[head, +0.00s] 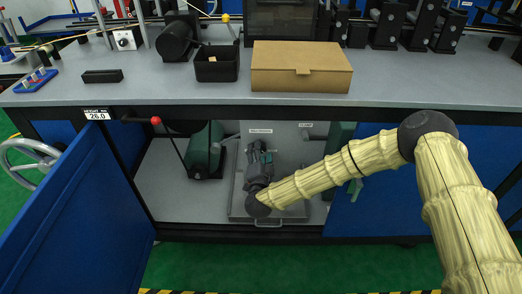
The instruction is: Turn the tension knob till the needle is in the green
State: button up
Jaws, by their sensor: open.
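My gripper (260,152) is inside the open lower cabinet, at the end of my arm, with its fingers pointing up and away from me. It is open, in front of a grey panel (283,139). I cannot make out a tension knob, needle or green zone; my gripper and arm cover part of the panel. A small label (261,131) sits just above the gripper, its text too small to read surely. A second small label (306,124) is on the panel to the right. I see nothing held between the fingers, though this is small and dark.
A blue door (85,200) stands open at the left. A dark green machine (205,150) is left of my gripper in the cabinet. The grey worktop (150,90) overhangs it and bears a cardboard box (301,68) and a black bin (217,66). Green floor lies in front.

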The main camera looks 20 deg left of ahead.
jog(key=v, duration=0.9)
jog(key=shift+s, duration=0.35)
jog(key=shift+d, duration=0.1)
jog(key=s+d+f+n+g, duration=0.6)
jog(key=s+d+f+g, duration=0.3)
jog(key=s+d+f, duration=0.75)
jog(key=s+d+f+n+g+h, duration=0.1)
jog(key=s+d+f+g+h, duration=0.15)
jog(key=s+d, duration=0.55)
jog(key=s+d+f+n+g+h, duration=0.1)
jog(key=s+d+f+g, duration=0.4)
jog(key=d, duration=0.6)
jog(key=s+d+r+g+h, duration=0.1)
jog(key=s+d+r+h, duration=0.1)
jog(key=s+d+r, duration=0.4)
notch_tip(320, 180, up, 22)
jog(key=s+p, duration=0.1)
jog(key=p, duration=2.4)
jog(key=shift+s+d, duration=0.3)
jog(key=shift+d, duration=0.15)
jog(key=shift+r+y, duration=0.1)
jog(key=shift+y, duration=0.15)
